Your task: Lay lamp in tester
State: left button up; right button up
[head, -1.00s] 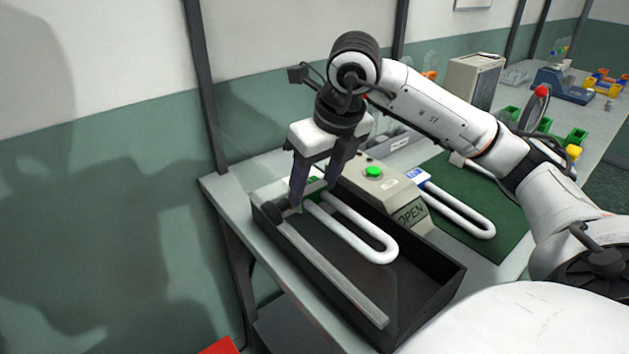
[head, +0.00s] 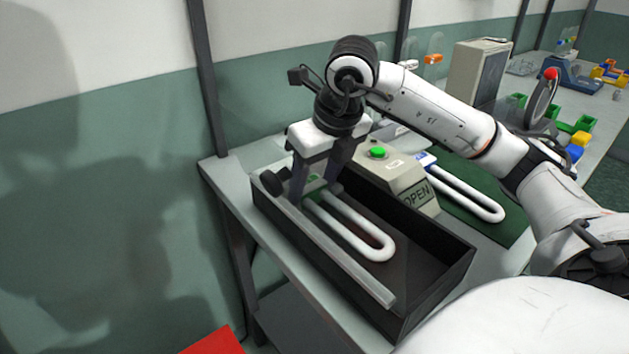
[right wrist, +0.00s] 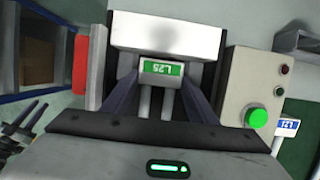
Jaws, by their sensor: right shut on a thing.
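A white U-shaped lamp (head: 362,240) with a green label end is low inside the black open tester box (head: 440,285). My right gripper (head: 318,192) is shut on the lamp's labelled end, over the box's far left part. In the right wrist view the green label (right wrist: 170,69) reads L25 and sits between the fingers. Whether the lamp touches the box floor I cannot tell. The tester's control box (head: 395,178) has a lit green button and an OPEN sign. My left gripper is out of view.
A grey bar (head: 345,262) with a black knob runs along the box's left side. A second white U lamp (head: 470,195) with a blue label lies on a green mat (head: 500,228) to the right. Bins and a grey cabinet (head: 475,75) stand farther back.

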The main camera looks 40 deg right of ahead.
jog(key=o, duration=1.2)
jog(key=p+v, duration=0.1)
jog(key=v, duration=0.9)
jog(key=shift+r, duration=0.2)
